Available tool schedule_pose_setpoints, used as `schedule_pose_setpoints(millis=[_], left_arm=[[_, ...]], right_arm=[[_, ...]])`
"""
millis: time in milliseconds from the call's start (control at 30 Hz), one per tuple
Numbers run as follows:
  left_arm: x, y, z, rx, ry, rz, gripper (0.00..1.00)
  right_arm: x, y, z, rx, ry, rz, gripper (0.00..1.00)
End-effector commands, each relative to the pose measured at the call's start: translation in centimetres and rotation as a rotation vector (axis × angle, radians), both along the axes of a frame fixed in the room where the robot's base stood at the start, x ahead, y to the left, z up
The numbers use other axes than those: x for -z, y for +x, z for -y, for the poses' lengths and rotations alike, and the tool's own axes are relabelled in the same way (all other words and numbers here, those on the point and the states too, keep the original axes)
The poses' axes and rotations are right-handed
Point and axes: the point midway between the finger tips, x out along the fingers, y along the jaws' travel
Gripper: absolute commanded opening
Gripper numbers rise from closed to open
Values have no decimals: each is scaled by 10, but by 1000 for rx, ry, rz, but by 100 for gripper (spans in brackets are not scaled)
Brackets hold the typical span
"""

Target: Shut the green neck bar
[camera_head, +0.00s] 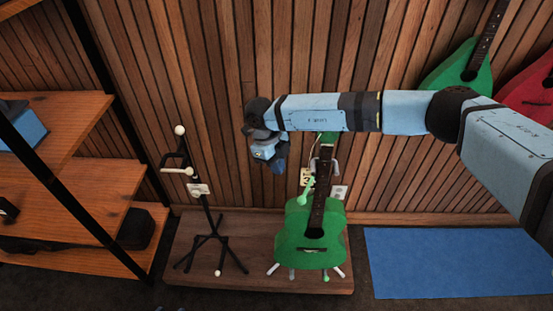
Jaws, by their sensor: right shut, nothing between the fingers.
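A green ukulele (296,244) stands upright on a floor stand on a low wooden platform (255,279). The green neck bar (306,190) is a short rod with a rounded end, just left of the dark neck (320,190). It points out at an angle and does not appear to lie across the neck. My right arm reaches in from the right, over the top of the neck. My right gripper (280,163) is shut and empty, up and left of the bar and apart from it. The arm partly hides the headstock. My left gripper is out of view.
An empty black stand (215,238) with a pale-tipped bar stands left on the platform. Wooden shelves (70,180) are at far left. A blue mat (455,262) lies at right. Green and red instruments (465,75) hang on the slatted wall at upper right.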

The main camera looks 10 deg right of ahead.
Motion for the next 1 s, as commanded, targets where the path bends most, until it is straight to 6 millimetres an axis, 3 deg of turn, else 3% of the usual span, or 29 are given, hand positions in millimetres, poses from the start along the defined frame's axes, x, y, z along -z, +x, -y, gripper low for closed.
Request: schedule_pose_setpoints(millis=[233,533,1000], left_arm=[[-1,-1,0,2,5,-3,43],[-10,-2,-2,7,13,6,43],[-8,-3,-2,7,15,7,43]], right_arm=[[51,-13,10,2,1,-3,0],[56,-39,33,2,2,0,0],[57,-42,36,0,2,-1,0]])
